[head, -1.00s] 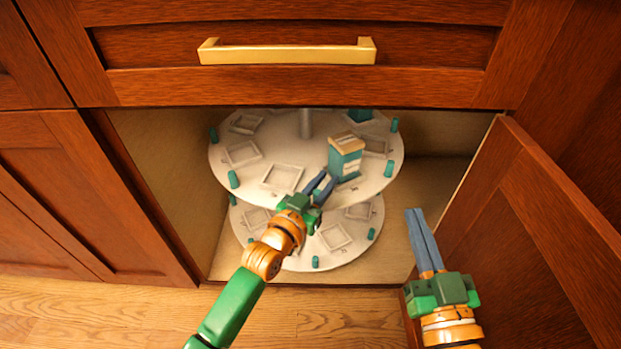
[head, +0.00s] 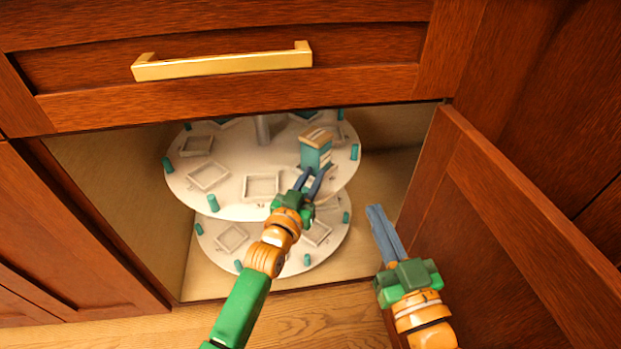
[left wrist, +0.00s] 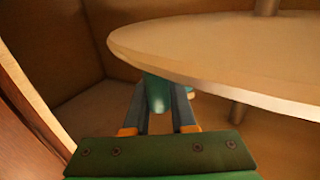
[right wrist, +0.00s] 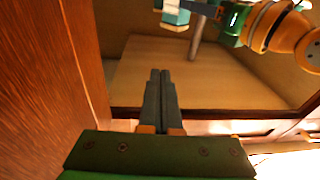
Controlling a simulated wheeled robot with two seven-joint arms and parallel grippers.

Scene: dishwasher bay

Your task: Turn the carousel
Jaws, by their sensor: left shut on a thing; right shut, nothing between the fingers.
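The carousel has a pale round upper tier (head: 225,182) and a lower tier (head: 270,258) inside the open cabinet. Teal pegs (head: 213,203) stand around its rim. A teal box with a tan top (head: 316,150) stands on the upper tier, right of the centre pole (head: 263,130). My left gripper (head: 312,182) is at the front right of the upper tier, just in front of the box. It is shut on a teal peg (left wrist: 157,93) at the disc's edge; the head view hides this peg. My right gripper (head: 376,210) is shut and empty, apart from the carousel.
The open cabinet door (head: 520,220) stands at the right, close to my right gripper. A drawer with a brass handle (head: 222,62) is above the opening. The cabinet side walls flank the carousel. Cabinet floor (head: 372,190) is bare right of the carousel.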

